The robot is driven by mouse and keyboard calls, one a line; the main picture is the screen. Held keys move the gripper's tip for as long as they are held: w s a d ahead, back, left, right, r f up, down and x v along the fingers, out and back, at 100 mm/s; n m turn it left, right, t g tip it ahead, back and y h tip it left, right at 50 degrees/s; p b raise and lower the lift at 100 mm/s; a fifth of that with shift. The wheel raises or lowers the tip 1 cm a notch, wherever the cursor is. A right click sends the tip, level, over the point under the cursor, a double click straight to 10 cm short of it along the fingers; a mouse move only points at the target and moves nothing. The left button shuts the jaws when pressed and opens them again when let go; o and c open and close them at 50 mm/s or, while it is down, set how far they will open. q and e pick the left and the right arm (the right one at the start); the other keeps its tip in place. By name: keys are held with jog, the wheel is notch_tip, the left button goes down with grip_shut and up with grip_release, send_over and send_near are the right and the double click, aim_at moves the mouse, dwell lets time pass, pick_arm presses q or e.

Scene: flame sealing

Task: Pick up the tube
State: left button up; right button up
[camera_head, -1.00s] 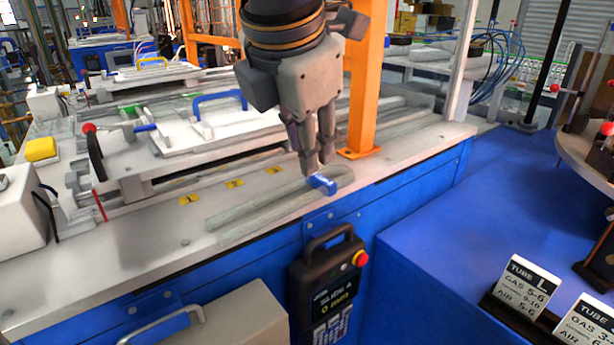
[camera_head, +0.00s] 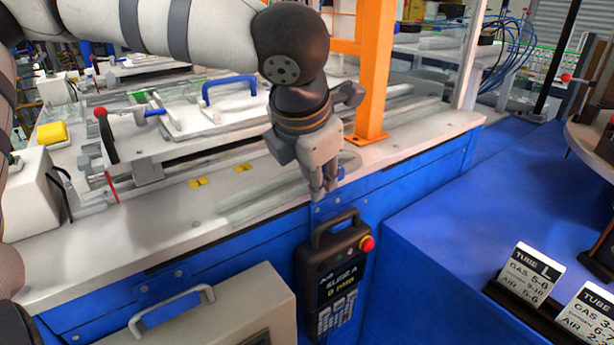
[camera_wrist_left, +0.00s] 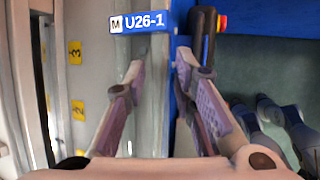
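The tube (camera_head: 262,202) is a clear glass U lying flat along the front edge of the white bench. Its bend is at the right end, partly hidden behind my left gripper (camera_head: 326,192). In the left wrist view the tube (camera_wrist_left: 152,85) runs up the picture, with a blue label (camera_wrist_left: 141,20) reading U26-1 across it. My left gripper (camera_wrist_left: 163,70) points down at the bend end with its fingers apart. One finger overlaps the tube in that view; the other is over the bench edge. I cannot tell whether they touch it. My right gripper is not in view.
A handheld controller (camera_head: 338,272) hangs on the blue bench front just below the gripper. An orange post (camera_head: 373,75) stands behind. A white fixture with a blue handle (camera_head: 228,82) is behind the tube. Tube cards (camera_head: 530,272) stand at the right.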

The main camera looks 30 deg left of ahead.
pick_arm(q)
jog(key=shift+f, duration=0.25)
grip_shut()
jog(key=shift+r, duration=0.15)
